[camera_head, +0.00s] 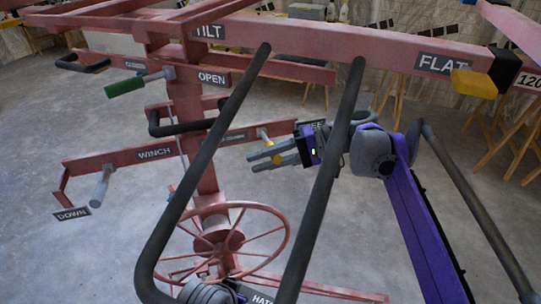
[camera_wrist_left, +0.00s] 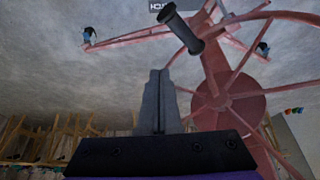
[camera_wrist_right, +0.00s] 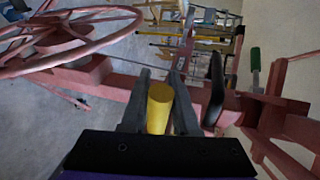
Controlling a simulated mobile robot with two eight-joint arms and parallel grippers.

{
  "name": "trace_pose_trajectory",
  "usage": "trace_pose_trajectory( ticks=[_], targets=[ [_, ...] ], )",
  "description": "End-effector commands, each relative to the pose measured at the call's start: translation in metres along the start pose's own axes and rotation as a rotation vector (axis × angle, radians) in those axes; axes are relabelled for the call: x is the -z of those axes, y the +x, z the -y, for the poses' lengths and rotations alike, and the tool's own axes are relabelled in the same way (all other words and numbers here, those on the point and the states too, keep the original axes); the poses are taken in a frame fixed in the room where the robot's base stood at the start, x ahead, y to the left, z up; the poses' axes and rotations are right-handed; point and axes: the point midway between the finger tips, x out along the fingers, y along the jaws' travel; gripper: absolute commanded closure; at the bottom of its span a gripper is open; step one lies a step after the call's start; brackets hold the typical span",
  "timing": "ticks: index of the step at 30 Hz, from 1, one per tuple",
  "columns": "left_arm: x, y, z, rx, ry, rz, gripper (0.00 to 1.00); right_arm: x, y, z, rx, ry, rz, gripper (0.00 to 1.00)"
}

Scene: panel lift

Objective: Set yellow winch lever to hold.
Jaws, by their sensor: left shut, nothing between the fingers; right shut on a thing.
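The yellow winch lever (camera_head: 265,137) sits on the red cross bar right of the post. My right gripper (camera_head: 252,161) is at it. In the right wrist view the yellow handle (camera_wrist_right: 160,105) lies between the two fingers, which are shut on it. A label (camera_head: 312,124) behind my gripper is partly hidden and reads only in part. The left gripper's fingers (camera_wrist_left: 158,85) are together and empty in the left wrist view, below a dark handle (camera_wrist_left: 181,30). Its wrist shows low in the head view, near the red wheel.
A WINCH label (camera_head: 155,154) is on the left bar, with a grey handle (camera_head: 99,188) and DOWN label (camera_head: 71,214) at its end. A green handle (camera_head: 126,86) is near OPEN. Dark tubes (camera_head: 322,200) cross in front. The red handwheel (camera_head: 269,262) is low centre.

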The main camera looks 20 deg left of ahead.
Motion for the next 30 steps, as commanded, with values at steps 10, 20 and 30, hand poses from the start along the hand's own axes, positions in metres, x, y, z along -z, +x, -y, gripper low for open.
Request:
trace_pose_trajectory(
  ticks=[10, 20, 30],
  targets=[
    [-0.003, 0.007, 0.000, 0.000, 0.000, 0.003, 1.00, 0.006, 0.011, -0.034, 0.069, -0.287, -0.088, 1.00],
    [-0.005, 0.011, 0.000, 0.000, 0.000, 0.004, 1.00, 0.015, 0.018, -0.051, 0.114, -0.475, -0.144, 1.00],
    [-0.005, 0.012, 0.000, 0.000, 0.000, 0.005, 1.00, 0.019, 0.021, -0.057, 0.131, -0.547, -0.165, 1.00]
  ],
)
